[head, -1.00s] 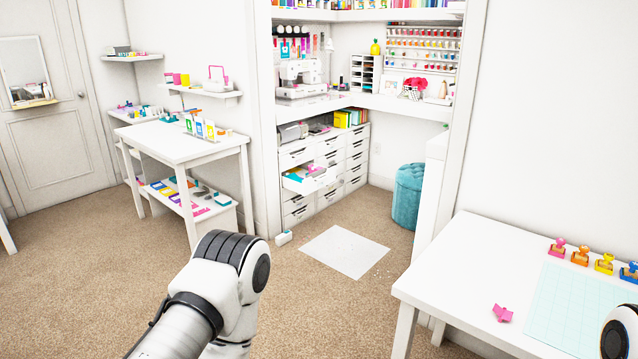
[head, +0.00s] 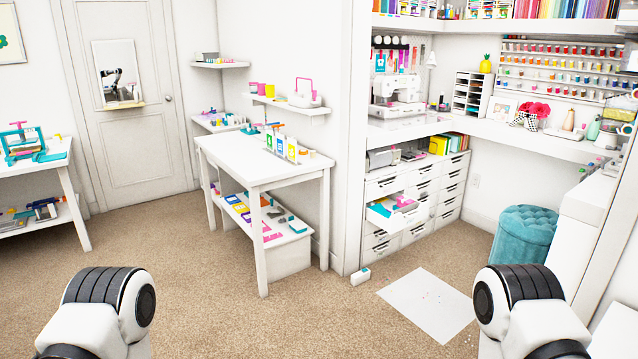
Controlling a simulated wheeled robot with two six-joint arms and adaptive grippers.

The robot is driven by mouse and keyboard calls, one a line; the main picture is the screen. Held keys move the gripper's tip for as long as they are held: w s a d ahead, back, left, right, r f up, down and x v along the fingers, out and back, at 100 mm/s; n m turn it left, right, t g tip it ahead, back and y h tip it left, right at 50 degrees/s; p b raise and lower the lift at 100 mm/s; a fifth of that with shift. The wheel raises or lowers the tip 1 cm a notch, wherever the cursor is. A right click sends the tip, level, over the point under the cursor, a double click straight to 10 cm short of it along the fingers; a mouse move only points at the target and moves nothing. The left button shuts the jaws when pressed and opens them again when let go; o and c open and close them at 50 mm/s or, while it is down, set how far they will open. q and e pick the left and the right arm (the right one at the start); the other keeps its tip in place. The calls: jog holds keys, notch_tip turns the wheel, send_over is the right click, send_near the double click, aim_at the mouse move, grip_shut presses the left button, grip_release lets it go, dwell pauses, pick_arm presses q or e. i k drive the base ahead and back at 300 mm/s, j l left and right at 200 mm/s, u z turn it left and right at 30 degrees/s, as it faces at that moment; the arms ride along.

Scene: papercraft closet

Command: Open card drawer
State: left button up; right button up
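A white drawer unit (head: 434,190) with dark handles stands under the closet counter, beyond my arms. One drawer (head: 388,220) in its left column is pulled out and holds colourful items. The other drawers look shut. I cannot tell which drawer is the card drawer. Parts of both my arms show at the bottom left and bottom right, far from the drawers. Neither gripper is in view.
A white table (head: 262,167) with a lower shelf stands left of the closet. A white sheet (head: 427,303) and a small white box (head: 360,276) lie on the carpet. A teal stool (head: 524,235) stands at the right. Open carpet lies between my arms.

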aim_at(389, 206)
jog(key=i+j+u, duration=0.1)
jog(key=i, duration=0.55)
jog(key=i+j+u, duration=0.15)
jog(key=i, duration=0.5)
jog(key=i+l+z, duration=0.2)
jog(key=i+z, duration=0.6)
jog(key=z, duration=0.15)
jog(key=i+j+z, duration=0.1)
jog(key=i+z, duration=0.35)
jog(key=i+l, duration=0.1)
jog(key=i, duration=0.75)
jog(key=i+l, duration=0.1)
jog(key=i, duration=0.8)
jog(key=l+z, duration=0.05)
